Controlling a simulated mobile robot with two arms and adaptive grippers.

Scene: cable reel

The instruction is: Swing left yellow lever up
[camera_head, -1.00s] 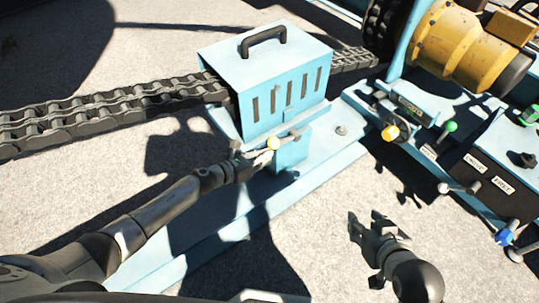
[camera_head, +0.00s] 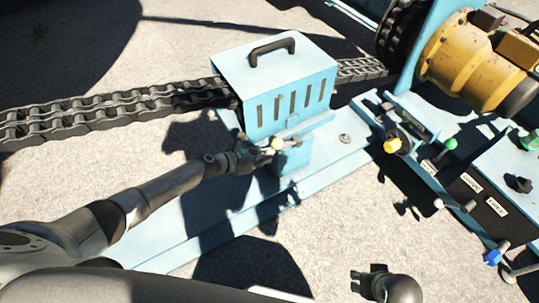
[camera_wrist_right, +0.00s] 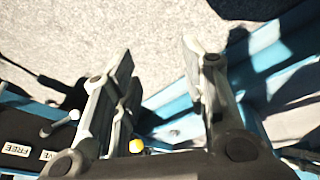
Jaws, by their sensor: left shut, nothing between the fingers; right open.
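The lever's shaft is partly hidden by the gripper and shadow. My right gripper (camera_head: 370,279) is low in the head view, away from the lever. In the right wrist view its fingers (camera_wrist_right: 158,58) are wide apart with nothing between them.
The blue slotted box (camera_head: 290,70) has a black handle, and a heavy chain (camera_head: 90,115) runs into it. To the right are another yellow knob (camera_head: 392,145), a green knob (camera_head: 450,144), a blue knob (camera_head: 491,257) and a yellow drum (camera_head: 465,60). Bare ground lies in front.

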